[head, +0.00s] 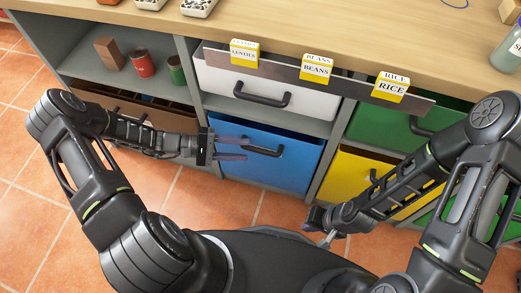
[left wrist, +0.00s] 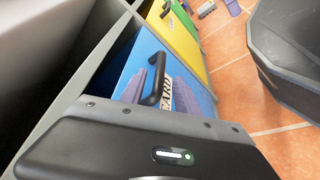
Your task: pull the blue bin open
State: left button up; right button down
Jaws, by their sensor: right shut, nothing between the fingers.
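The blue bin (head: 285,165) sits in the lower middle compartment of the shelf unit, with a dark bar handle (head: 268,151) on its front. Its front also shows in the left wrist view (left wrist: 140,63), with a partly hidden label. My left gripper (head: 246,148) is open, its two fingers pointing right at the left end of the handle. In the left wrist view the handle (left wrist: 160,80) appears between the two fingers; contact cannot be told. My right gripper (head: 325,226) is shut and empty, low in front of the yellow bin.
A white drawer (head: 220,80) with a dark handle is above the blue bin. Yellow (head: 345,170) and green (head: 375,127) bins are at the right, a brown bin (head: 160,115) at the left. Tiled floor (head: 270,210) is clear in front.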

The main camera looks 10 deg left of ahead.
aim_at(253, 151)
pick_arm(q)
jog(key=x, duration=0.6)
jog(key=shift+d+b, duration=0.25)
jog(key=shift+b, duration=0.05)
grip_shut()
dwell(1.1)
